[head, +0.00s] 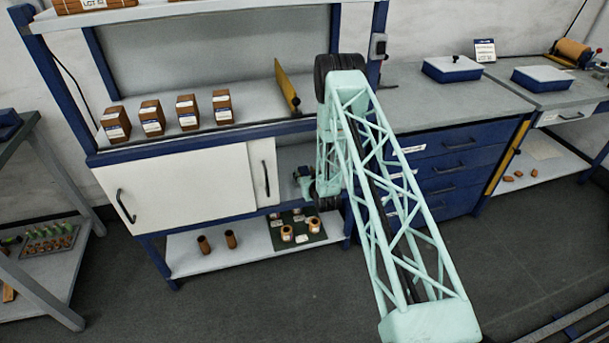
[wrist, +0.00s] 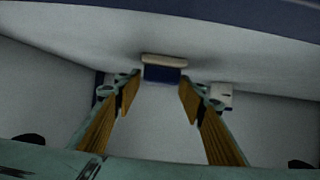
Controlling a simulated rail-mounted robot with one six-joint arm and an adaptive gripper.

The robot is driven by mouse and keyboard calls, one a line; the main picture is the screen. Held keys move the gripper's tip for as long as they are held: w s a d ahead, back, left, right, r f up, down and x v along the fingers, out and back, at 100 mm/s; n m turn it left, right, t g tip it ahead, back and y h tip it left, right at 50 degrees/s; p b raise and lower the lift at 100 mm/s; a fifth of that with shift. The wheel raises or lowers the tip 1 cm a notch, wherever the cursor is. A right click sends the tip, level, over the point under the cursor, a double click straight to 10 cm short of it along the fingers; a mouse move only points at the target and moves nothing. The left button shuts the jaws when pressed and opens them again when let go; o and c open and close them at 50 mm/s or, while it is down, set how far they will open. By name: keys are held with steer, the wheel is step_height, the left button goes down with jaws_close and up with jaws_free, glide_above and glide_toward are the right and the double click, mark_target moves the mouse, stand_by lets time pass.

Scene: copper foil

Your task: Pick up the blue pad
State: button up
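A small block, blue with a cream face (wrist: 163,70), shows in the wrist view; it appears to be the blue pad. It lies beyond my fingertips, roughly centred between them. My gripper (wrist: 158,95) is open, with nothing between its ribbed tan finger pads. In the head view, my gripper (head: 303,182) is at the open part of the cabinet beside the sliding doors, partly hidden by my arm. I cannot make out the pad in the head view. The exact gap between fingertips and pad is unclear.
The white sliding door (head: 190,187) is left of the opening, and blue drawers (head: 455,170) are right. A shelf (head: 205,253) below holds copper rolls and a dark mat. A small white object (wrist: 222,95) sits near the right finger in the wrist view.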

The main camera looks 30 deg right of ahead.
mark_target(305, 172)
steer(key=c, duration=0.6)
steer(key=shift+c, duration=0.2)
steer(key=shift+r, duration=0.1)
steer(key=shift+r+p, duration=0.35)
steer(key=shift+r, duration=0.5)
step_height(305, 172, up, 2)
steer(key=shift+p, duration=0.35)
steer(key=s+r+p, duration=0.1)
steer(key=s+p, duration=0.1)
steer(key=s, duration=1.4)
steer(key=shift+d+p, duration=0.3)
steer(key=shift+p, duration=0.05)
steer(key=shift+r, duration=0.1)
